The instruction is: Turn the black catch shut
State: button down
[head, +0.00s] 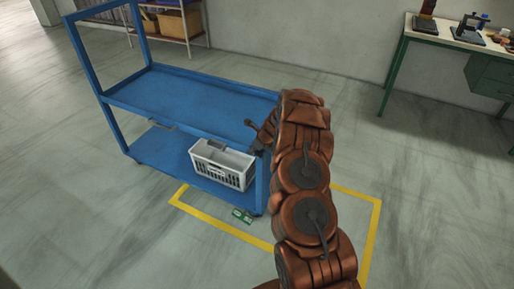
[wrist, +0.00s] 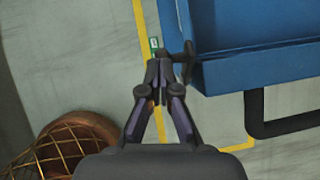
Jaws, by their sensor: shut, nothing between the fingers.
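A small dark piece, apparently the black catch (wrist: 188,48), shows in the wrist view at the corner of the blue cart (wrist: 255,65). My gripper (wrist: 160,72) is shut and empty, its fingertips together just left of this piece. They look very close to it; I cannot tell whether they touch. In the head view my gripper (head: 257,147) is at the near right corner of the cart (head: 185,98), partly hidden by my arm. The catch cannot be made out there, and its turned position is unclear.
A white basket (head: 221,163) stands on the cart's lower shelf. Small green items (head: 242,215) lie on the floor by the yellow floor line (head: 225,226). A black bar handle (wrist: 290,129) juts from the cart. A green workbench (head: 450,45) stands at the back right.

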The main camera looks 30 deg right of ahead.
jog(key=shift+w+a+f+p, duration=0.2)
jog(key=shift+w+a+f, duration=0.35)
jog(key=shift+w, duration=0.15)
jog(key=shift+w+a+f+p, duration=0.15)
jog(key=shift+w+a+f, duration=0.35)
jog(key=shift+w, duration=0.2)
jog(key=shift+w+a+f+p, duration=0.2)
jog(key=shift+w+a+f, duration=0.3)
jog(key=shift+w, duration=0.2)
jog(key=shift+f, duration=0.2)
jog(key=shift+r, duration=0.1)
jog(key=w+a+r, duration=0.1)
jog(key=a+r, duration=0.1)
jog(key=r, duration=0.4)
jog(key=w+a+r, duration=0.2)
jog(key=r, duration=0.3)
jog(key=shift+w+a+r+p, duration=0.2)
jog(key=shift+w+r+p, duration=0.1)
jog(key=shift+r, duration=0.1)
jog(key=shift+s, duration=0.1)
